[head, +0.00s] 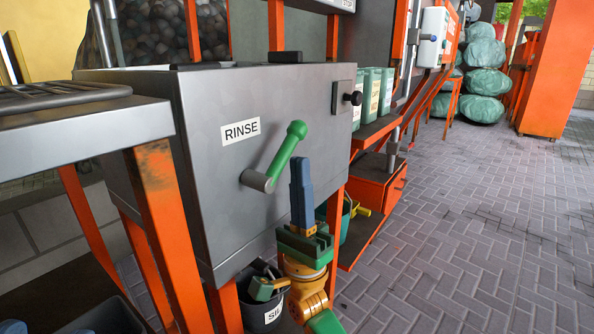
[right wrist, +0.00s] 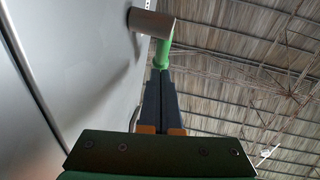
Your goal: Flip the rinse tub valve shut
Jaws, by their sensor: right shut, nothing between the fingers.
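The grey rinse tub (head: 215,140) carries a RINSE label. Its valve has a grey stub (head: 257,181) and a green handle (head: 285,155) that slants up and right to a round knob. My right gripper (head: 300,162) is shut and empty, with blue fingers pointing up just right of the handle. In the right wrist view the closed fingers (right wrist: 161,75) overlap the far end of the green handle (right wrist: 161,52), below the stub (right wrist: 150,22); I cannot tell whether they touch. A small blue tip (head: 12,326) at the bottom left edge may be my left gripper; its jaws are hidden.
A dark bucket (head: 262,316) with a green-ended tool stands under the tub. A black knob (head: 354,98) sits on the tub's right side. Green containers (head: 372,95) stand on an orange rack beyond. The paved floor (head: 470,220) at right is clear.

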